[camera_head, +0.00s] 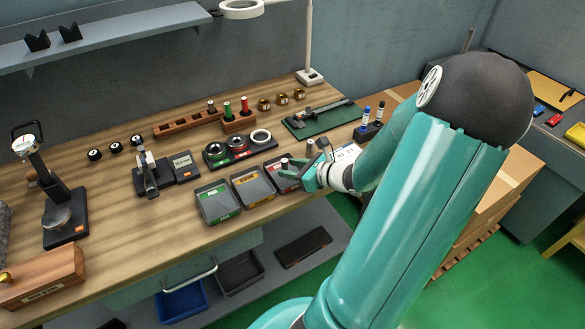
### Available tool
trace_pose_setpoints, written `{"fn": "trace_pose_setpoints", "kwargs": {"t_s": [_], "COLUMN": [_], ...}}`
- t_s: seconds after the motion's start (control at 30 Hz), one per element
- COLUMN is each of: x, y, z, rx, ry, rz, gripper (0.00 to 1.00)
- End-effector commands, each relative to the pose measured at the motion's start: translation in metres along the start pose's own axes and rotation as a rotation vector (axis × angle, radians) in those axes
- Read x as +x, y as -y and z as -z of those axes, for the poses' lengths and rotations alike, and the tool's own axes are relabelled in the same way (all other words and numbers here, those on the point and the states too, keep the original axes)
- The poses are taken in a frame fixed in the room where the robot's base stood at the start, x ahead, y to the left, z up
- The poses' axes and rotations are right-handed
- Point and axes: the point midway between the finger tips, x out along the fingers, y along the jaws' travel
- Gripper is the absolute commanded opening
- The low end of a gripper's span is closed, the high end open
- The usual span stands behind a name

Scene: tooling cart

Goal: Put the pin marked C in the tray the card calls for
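My gripper (291,172) is over the red-labelled tray (270,168), at the right end of a row of three. A small pale pin (284,163) shows at its fingertips and appears held between them. Its marking is too small to read. The yellow-labelled tray (240,181) is in the middle and the green-labelled tray (205,211) is at the left; both look empty. My gripper partly hides the red-labelled tray. A white card (346,153) stands just behind my wrist; its writing is not clear.
Behind the trays are a black holder with rings (240,152), a wooden rack (188,123) and a block with green (228,109) and red (245,106) pins. A green mat (322,120) and marker stand (368,131) lie farther right. The bench in front of the left trays is clear.

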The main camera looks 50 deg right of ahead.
Motion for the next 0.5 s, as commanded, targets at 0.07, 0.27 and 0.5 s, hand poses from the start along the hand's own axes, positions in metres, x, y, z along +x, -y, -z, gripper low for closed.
{"fn": "trace_pose_setpoints", "kwargs": {"t_s": [0.07, 0.27, 0.5], "x": [-0.004, -0.037, -0.089], "y": [0.001, 0.002, 0.001], "z": [-0.002, -0.002, -0.002], "rx": [-0.003, -0.004, -0.003], "ry": [-0.001, -0.002, -0.002], "rz": [0.002, 0.005, 0.004], "gripper": [0.38, 0.38, 0.38]}}
